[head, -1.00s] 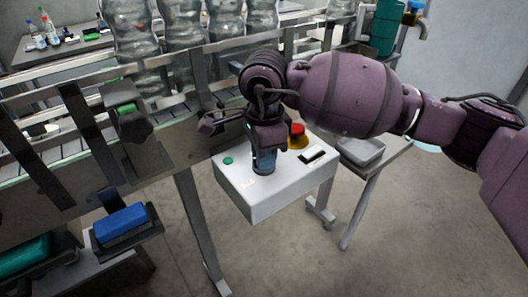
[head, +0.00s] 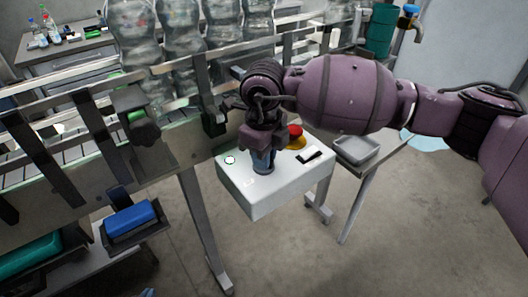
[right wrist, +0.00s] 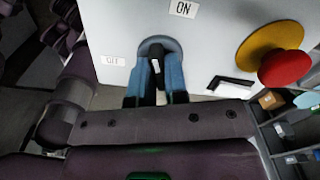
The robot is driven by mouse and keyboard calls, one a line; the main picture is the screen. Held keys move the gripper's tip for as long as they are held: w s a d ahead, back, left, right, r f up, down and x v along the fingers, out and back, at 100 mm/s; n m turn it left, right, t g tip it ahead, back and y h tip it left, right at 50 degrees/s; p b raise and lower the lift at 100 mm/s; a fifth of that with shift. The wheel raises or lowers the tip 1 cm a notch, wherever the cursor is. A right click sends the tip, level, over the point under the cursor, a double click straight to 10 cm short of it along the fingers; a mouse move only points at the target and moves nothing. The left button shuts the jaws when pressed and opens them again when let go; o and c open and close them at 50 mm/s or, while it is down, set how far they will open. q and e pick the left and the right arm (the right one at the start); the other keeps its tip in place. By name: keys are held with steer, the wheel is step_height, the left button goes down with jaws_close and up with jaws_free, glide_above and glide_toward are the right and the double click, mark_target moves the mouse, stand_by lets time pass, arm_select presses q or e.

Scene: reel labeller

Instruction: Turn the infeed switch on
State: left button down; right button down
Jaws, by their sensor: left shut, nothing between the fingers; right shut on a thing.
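The white control box (head: 258,203) stands beside the conveyor. The infeed switch is a dark knob (right wrist: 155,52) on a round grey-blue base, with an OFF label (right wrist: 113,60) at its left and an ON label (right wrist: 183,9) above right. My right gripper (head: 263,163) is shut on this knob; its blue fingers (right wrist: 156,85) stand on both sides of it. The knob's exact pointing is partly hidden by the fingers. A round lamp (head: 230,160) on the box looks bright white with a green rim. Only a blue tip of my left gripper (head: 148,293) shows at the bottom edge.
A red mushroom button (head: 296,131) on a yellow base and a black handle (head: 309,155) sit right of the switch. The conveyor (head: 185,145) carries large clear bottles (head: 183,40). A grey tray (head: 356,149) stands at right, a blue block (head: 131,218) at lower left.

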steer(key=shift+m+p, duration=0.5)
steer(key=shift+m, duration=1.5)
steer(key=c, duration=1.1)
jaws_free()
steer(key=shift+c, duration=0.2)
steer(key=shift+r, duration=0.1)
step_height(320, 180, up, 11)
steer(key=shift+f, duration=0.2)
